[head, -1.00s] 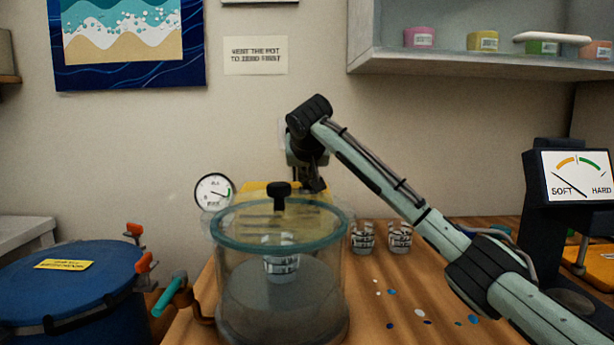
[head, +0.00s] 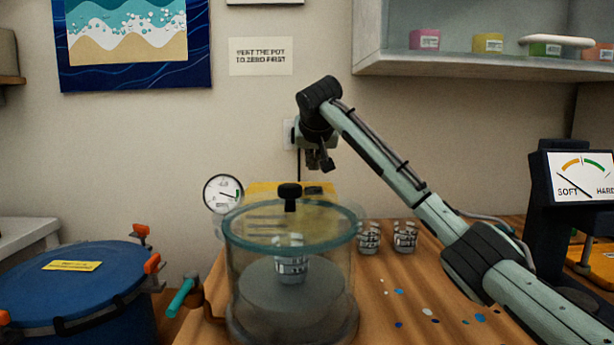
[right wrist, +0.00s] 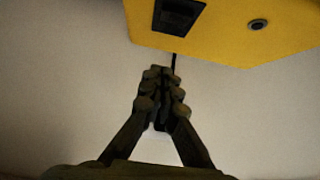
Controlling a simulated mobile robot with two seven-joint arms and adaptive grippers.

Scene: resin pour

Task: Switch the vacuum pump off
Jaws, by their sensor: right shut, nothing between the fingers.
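The yellow vacuum pump (head: 264,189) stands on the bench behind the clear vacuum chamber, partly hidden by its lid and knob. In the right wrist view the yellow pump body (right wrist: 225,30) fills the top, with a black rocker switch (right wrist: 177,17) cut by the upper edge and a small round dark fitting (right wrist: 258,25) beside it. I cannot tell which way the rocker is set. My right gripper (head: 322,162) is shut and empty, above the pump and apart from it. Its closed fingertips (right wrist: 160,75) point toward the pump's edge just below the switch. My left gripper is out of view.
The clear chamber (head: 245,275) holds a cup (head: 291,268). A gauge (head: 222,194) stands beside it, a teal-handled valve (head: 181,297) at its left. Two cups (head: 368,238) (head: 405,238) stand to the right. A blue pot (head: 85,275) is at left; a shelf (head: 480,62) hangs above.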

